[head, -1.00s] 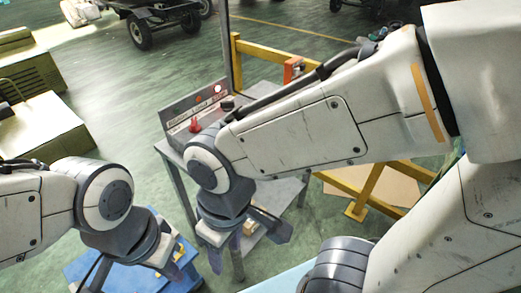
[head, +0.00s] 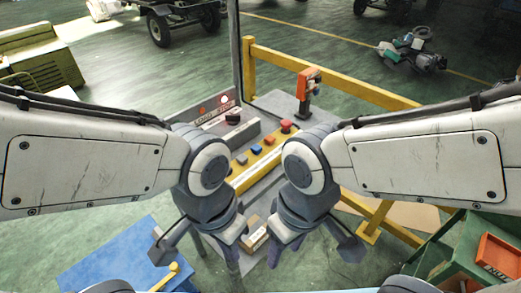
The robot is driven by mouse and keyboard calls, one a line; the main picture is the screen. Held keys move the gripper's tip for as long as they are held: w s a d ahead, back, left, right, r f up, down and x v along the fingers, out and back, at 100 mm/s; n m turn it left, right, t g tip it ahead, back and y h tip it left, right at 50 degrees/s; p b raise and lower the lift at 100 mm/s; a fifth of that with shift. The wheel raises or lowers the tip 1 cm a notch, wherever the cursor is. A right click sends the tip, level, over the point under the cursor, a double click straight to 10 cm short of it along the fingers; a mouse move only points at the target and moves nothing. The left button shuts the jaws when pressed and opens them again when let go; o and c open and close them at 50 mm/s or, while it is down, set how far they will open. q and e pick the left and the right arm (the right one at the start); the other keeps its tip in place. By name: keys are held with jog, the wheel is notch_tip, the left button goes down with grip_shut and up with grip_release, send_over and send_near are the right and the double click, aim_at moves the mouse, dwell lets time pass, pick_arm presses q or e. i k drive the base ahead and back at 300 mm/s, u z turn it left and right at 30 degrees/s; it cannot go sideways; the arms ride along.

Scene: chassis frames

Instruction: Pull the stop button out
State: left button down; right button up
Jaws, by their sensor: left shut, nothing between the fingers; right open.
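A grey control console (head: 262,128) stands ahead of me, between my two arms. On its yellow strip is a row of coloured buttons, with a red mushroom-shaped button (head: 286,126) at the right end. This looks like the stop button, but its label is not readable, and I cannot tell whether it is pressed in. My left gripper (head: 232,238) is shut and empty, pointing down in front of the console. My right gripper (head: 285,247) is open and empty, also pointing down, nearer to me than the red button. Neither gripper touches a button. My wrists hide part of the console's front.
A lit sign panel with a black knob (head: 232,117) stands at the console's back left. A yellow railing (head: 340,85) runs to the right. A blue table (head: 110,255) is front left, green crates (head: 450,255) front right.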

aim_at(285, 124)
jog(key=i, duration=0.15)
jog(key=u, duration=0.05)
jog(key=k, duration=1.3)
jog(key=u, duration=0.1)
jog(key=i, duration=1.85)
jog(key=z, duration=0.15)
